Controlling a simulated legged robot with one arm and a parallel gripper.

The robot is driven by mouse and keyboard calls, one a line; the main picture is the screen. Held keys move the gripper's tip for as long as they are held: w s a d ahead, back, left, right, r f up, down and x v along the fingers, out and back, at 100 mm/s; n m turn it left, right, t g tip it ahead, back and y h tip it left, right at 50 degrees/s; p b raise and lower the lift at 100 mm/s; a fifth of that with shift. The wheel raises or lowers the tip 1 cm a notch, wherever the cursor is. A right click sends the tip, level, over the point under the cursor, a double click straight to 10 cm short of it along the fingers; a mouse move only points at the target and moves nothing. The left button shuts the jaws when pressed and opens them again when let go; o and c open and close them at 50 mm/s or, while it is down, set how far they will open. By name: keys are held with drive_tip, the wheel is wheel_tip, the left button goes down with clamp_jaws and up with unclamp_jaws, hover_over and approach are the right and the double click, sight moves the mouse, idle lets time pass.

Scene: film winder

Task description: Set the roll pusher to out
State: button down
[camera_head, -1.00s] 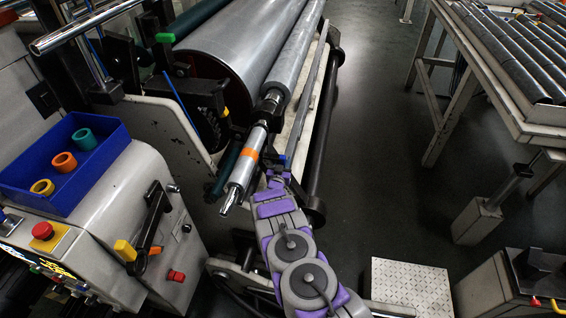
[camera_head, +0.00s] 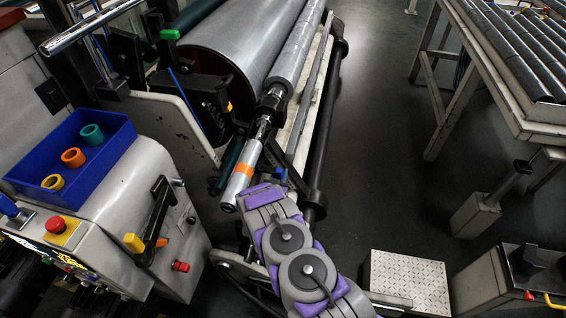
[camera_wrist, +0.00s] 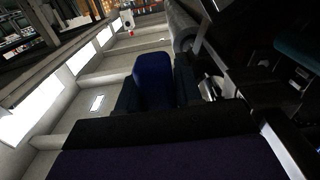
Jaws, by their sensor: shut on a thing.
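A blue handle (camera_head: 282,174) stands at the near end of the winder, beside the roll shaft; I take it for the roll pusher's handle. In the wrist view the blue handle (camera_wrist: 153,80) stands upright between my dark jaws. My gripper (camera_wrist: 155,97) is shut on it.
A grey control cabinet (camera_head: 160,215) with a black, yellow-tipped lever (camera_head: 134,243), a red button (camera_head: 55,224) and a blue tray (camera_head: 70,160) of coloured rings stands left. A roller table (camera_head: 500,100) stands right. A checkered step (camera_head: 408,283) lies front right. Floor between is clear.

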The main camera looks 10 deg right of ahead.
drive_tip(key=shift+v, duration=1.25)
drive_tip(key=c, duration=0.8)
unclamp_jaws()
drive_tip(key=shift+w, duration=0.1)
drive_tip(key=shift+c, duration=0.2)
drive_tip(key=p+v, duration=0.3)
drive_tip(key=v, duration=1.4)
drive_tip(key=shift+s+a, duration=0.15)
drive_tip(key=shift+s, duration=0.05)
drive_tip(key=shift+f, duration=0.1)
